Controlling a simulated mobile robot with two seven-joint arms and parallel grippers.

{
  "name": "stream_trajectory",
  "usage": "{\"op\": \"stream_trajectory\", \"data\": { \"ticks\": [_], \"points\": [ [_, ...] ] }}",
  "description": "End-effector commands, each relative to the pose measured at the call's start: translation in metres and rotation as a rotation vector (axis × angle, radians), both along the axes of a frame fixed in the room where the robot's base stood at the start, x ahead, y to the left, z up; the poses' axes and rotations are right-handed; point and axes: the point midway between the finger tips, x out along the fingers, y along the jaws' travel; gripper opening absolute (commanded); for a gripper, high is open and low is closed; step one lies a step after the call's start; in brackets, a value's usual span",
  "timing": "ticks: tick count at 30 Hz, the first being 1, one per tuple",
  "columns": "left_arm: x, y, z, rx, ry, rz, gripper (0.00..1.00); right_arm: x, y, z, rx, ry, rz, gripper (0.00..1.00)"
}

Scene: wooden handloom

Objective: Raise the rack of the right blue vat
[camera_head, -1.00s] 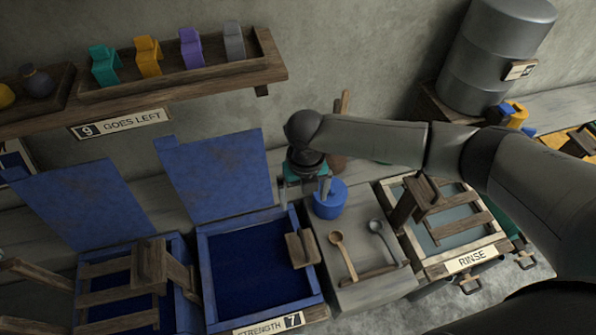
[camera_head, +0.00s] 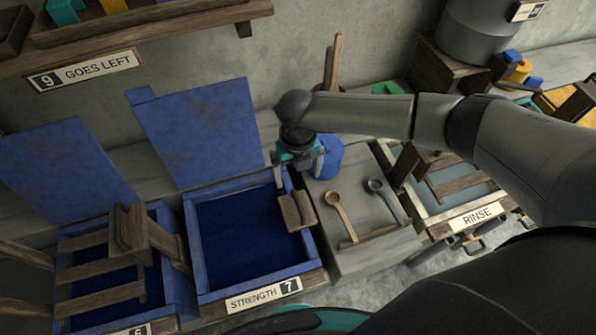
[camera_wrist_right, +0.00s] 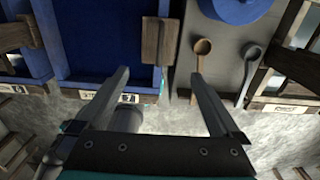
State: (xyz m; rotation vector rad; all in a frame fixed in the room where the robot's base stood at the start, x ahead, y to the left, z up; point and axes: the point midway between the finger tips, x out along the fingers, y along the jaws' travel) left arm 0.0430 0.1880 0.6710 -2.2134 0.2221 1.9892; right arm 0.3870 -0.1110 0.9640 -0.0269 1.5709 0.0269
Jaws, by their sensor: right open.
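The right blue vat (camera_head: 190,232) stands open, with its blue lid (camera_head: 200,135) raised behind it and a "STRENGTH 7" label in front. Dark blue liquid fills it; any rack slats under the surface are hidden. A wooden handle block (camera_head: 296,211) sits at the vat's right edge. My right gripper (camera_head: 299,182) is open and empty, pointing down just above and behind this block. In the right wrist view the wooden block (camera_wrist_right: 153,40) lies ahead between the lines of the open fingers (camera_wrist_right: 160,75), apart from them. My left gripper is out of view.
The left blue vat (camera_head: 175,275) has a raised wooden rack (camera_head: 95,242) over it. Right of the right vat, a grey bench (camera_head: 365,250) holds two ladles (camera_head: 340,212) and a blue pot (camera_head: 327,158). Further right is the "RINSE" tub (camera_head: 437,228). A shelf (camera_head: 150,22) hangs above.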

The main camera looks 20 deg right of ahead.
Motion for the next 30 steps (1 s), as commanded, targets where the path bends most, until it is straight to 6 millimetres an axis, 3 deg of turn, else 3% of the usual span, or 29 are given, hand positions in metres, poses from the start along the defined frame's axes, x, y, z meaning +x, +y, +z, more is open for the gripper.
{"op": "stream_trajectory", "data": {
  "ticks": [1, 10, 30],
  "points": [
    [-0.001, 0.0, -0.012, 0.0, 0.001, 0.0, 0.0, 0.0, 0.0, -0.012, 0.0, 0.0, 0.0, 1.0],
    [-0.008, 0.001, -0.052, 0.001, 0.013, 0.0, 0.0, 0.0, 0.0, -0.051, 0.0, -0.001, 0.0, 1.0],
    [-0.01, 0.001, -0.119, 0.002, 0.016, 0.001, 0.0, 0.0, 0.0, -0.142, -0.001, 0.001, -0.001, 1.0]
  ]
}}
